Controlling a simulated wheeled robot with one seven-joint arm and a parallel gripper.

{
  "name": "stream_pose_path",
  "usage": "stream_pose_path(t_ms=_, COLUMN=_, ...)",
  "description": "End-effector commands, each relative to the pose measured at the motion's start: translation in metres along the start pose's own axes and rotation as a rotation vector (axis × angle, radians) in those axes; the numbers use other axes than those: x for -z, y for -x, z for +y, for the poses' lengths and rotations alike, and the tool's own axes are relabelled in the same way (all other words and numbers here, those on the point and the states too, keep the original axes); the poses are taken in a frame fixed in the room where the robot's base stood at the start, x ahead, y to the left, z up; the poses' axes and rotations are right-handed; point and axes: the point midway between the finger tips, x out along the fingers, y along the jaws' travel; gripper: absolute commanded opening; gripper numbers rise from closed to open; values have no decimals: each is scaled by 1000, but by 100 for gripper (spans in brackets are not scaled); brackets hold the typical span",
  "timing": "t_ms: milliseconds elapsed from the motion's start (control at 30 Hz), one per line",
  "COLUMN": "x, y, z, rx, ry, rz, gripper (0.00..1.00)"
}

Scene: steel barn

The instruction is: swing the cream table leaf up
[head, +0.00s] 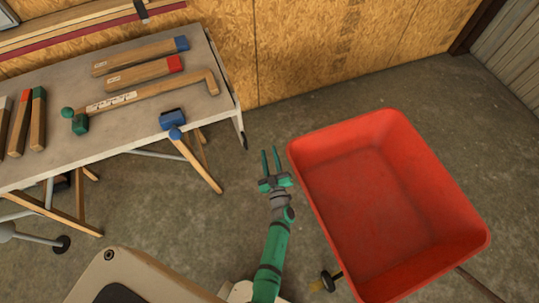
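The table (215,98) has a pale grey top and stands at the left against the wooden wall. A narrow cream strip (238,122) hangs down along its right end. It looks like the leaf in its lowered position, seen almost edge-on, with a small dark piece (244,142) at its lower front corner. Most of the leaf's face is hidden from this view. My gripper (270,152) is to the right of the strip, apart from it, between the table and the red tub. Its two green fingers are spread, with nothing between them.
A red tub (385,190), apparently a wheelbarrow, stands close to the right of my arm. Concrete floor (265,120) is clear between table and tub.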

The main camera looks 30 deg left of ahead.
Motion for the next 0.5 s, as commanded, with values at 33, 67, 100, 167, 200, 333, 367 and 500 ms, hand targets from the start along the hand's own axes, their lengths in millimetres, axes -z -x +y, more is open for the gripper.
stream_pose_path(t_ms=33, x=0, y=0, z=0, rx=0, ry=0, rz=0, gripper=29)
stream_pose_path(t_ms=67, x=0, y=0, z=0, rx=0, ry=0, rz=0, gripper=29)
stream_pose_path(t_ms=100, x=0, y=0, z=0, rx=0, ry=0, rz=0, gripper=29)
stream_pose_path(t_ms=167, x=0, y=0, z=0, rx=0, ry=0, rz=0, gripper=29)
stream_pose_path(t_ms=200, x=0, y=0, z=0, rx=0, ry=0, rz=0, gripper=29)
stream_pose_path(t_ms=333, x=-1, y=2, z=2, rx=-5, ry=-2, rz=-2, gripper=29)
stream_pose_path(t_ms=367, x=0, y=3, z=1, rx=-8, ry=-4, rz=-3, gripper=29)
stream_pose_path(t_ms=500, x=6, y=24, z=-4, rx=-45, ry=-32, rz=-15, gripper=29)
